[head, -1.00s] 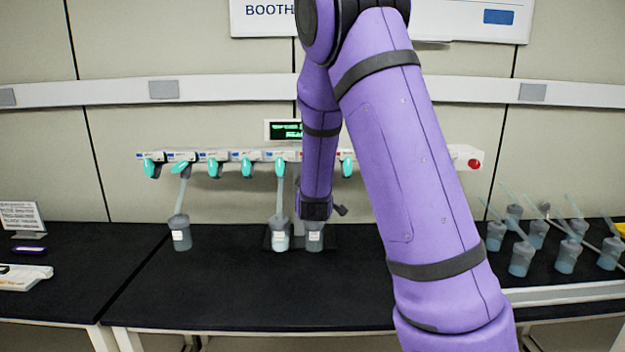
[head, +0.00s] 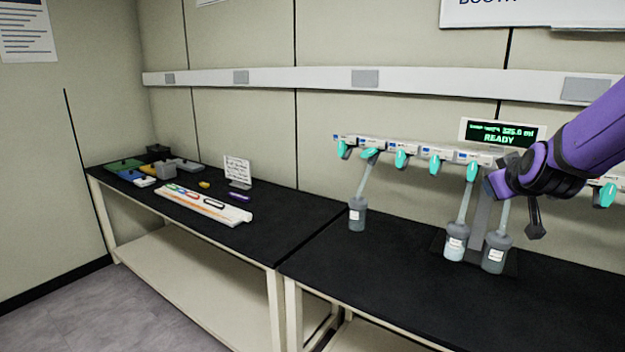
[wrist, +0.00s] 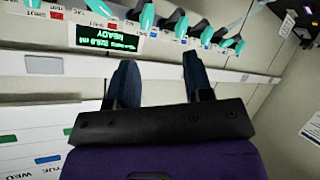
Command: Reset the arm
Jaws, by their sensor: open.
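My purple arm (head: 590,130) reaches in from the right edge of the head view, in front of the freeze dryer manifold (head: 430,150). In the wrist view my gripper (wrist: 160,75) has its two dark fingers spread apart with nothing between them. Behind the fingers are the wall rail and the manifold's teal valves (wrist: 146,18), seen upside down. The manifold's green display (head: 500,135) reads READY. Flasks hang or stand under the valves: one at the left (head: 357,214), and two close together, a middle one (head: 455,243) and a right one (head: 495,254), below my arm.
The black bench (head: 400,280) is clear in front of the flasks. A left table (head: 290,220) holds a white tray with coloured items (head: 200,203), a small sign (head: 238,170) and several coloured boxes (head: 125,165) in the far corner. Open floor (head: 60,310) lies at lower left.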

